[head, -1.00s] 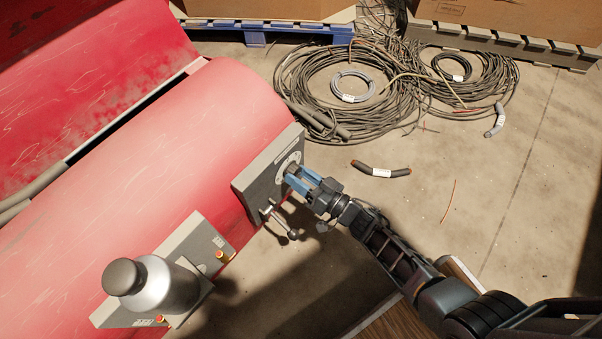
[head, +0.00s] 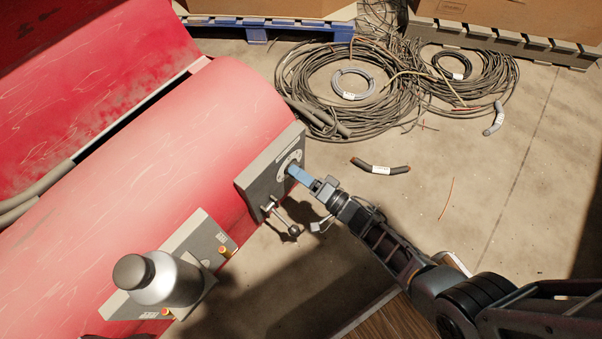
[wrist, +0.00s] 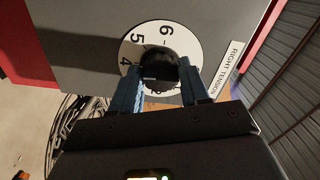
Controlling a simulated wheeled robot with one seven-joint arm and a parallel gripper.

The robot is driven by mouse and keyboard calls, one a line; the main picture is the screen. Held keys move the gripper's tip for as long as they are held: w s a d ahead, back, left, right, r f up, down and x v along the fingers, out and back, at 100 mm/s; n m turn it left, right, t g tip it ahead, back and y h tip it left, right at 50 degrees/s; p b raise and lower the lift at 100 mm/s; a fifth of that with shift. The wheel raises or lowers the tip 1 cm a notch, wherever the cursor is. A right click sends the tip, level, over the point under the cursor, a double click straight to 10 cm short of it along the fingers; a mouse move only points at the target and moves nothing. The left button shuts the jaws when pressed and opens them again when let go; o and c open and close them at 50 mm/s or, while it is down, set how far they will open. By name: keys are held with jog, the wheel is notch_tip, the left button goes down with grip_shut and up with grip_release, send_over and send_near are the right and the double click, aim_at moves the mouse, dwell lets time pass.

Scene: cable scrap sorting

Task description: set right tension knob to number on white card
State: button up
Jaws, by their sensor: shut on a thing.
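The right tension knob is a black round knob (wrist: 158,68) in the middle of a white number dial (wrist: 190,42). In the wrist view the numbers 4, 5 and 6 show on the dial; the lower numbers are mostly hidden by my gripper. A label beside it (wrist: 228,67) reads RIGHT TENSION. My gripper (wrist: 160,85) has its blue fingers on both sides of the knob and is shut on it. In the head view my gripper (head: 294,172) meets the dial (head: 288,163) on the grey panel (head: 262,180). I cannot make out a white card with a number.
A lever with a ball end (head: 293,230) hangs just below the panel. Cable coils (head: 330,95) and a cable scrap (head: 380,167) lie on the floor.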

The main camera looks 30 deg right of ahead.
jog(key=shift+m, duration=0.4)
jog(key=o, duration=1.1)
jog(key=shift+c, duration=0.2)
jog(key=p+v, duration=0.1)
jog(key=v, duration=0.7)
